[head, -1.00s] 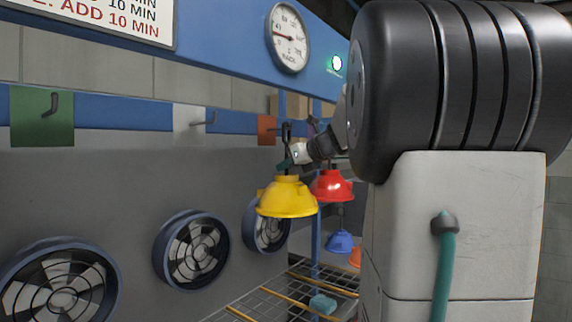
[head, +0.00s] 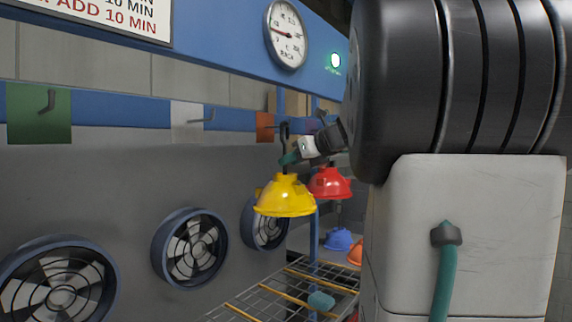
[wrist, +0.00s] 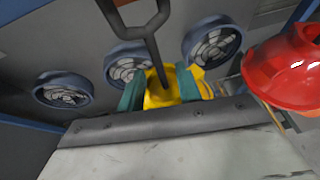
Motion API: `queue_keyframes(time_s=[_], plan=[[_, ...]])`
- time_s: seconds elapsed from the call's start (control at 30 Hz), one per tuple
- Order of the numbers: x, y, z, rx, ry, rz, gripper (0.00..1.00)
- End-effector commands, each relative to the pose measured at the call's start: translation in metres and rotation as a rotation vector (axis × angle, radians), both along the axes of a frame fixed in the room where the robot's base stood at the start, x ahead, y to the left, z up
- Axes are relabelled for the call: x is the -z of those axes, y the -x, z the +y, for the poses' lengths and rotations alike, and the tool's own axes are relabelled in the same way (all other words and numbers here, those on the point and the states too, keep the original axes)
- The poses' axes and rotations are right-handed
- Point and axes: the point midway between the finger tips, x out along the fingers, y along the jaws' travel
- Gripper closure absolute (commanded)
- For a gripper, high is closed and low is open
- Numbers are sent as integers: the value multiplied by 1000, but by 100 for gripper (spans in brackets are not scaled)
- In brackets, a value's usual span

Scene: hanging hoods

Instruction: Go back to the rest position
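The yellow hood (head: 285,196) hangs upright by a dark hook-topped stem (head: 284,134) near the orange panel. I cannot tell clearly what the hook rests on. My gripper (head: 289,158) is close to the stem, above the hood. In the wrist view its two teal fingers (wrist: 168,90) stand apart, with the yellow hood (wrist: 160,97) and the dark stem (wrist: 152,45) showing between them. The fingers appear open and not pressed on the stem. My arm hides part of the right side in the head view.
A red hood (head: 329,183) hangs close on the right; it also shows in the wrist view (wrist: 285,72). A blue hood (head: 339,240) is lower behind. Green (head: 39,115) and white (head: 187,122) panels bear pegs. Round fans (head: 190,250) line the wall above a wire rack (head: 262,292).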

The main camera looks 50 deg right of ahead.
Motion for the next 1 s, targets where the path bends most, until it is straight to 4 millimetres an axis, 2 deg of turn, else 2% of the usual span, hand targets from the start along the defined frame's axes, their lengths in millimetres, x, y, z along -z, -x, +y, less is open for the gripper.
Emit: queue_keyframes(time_s=[0.1, 0.3, 0.57, 0.67, 0.77, 0.87, 0.9, 1.0], plan=[[-9, 21, 0, 5, 2, -1, 66], [-17, 41, 1, 2, 1, -1, 66], [-18, 43, 1, 0, 0, 0, 66], [-14, 41, 11, -26, 24, 15, 66], [1, 33, 42, -126, 114, 67, 66], [30, 26, 97, -316, 283, 150, 66], [45, 26, 122, -416, 371, 186, 66], [84, 36, 188, -700, 610, 262, 66]])
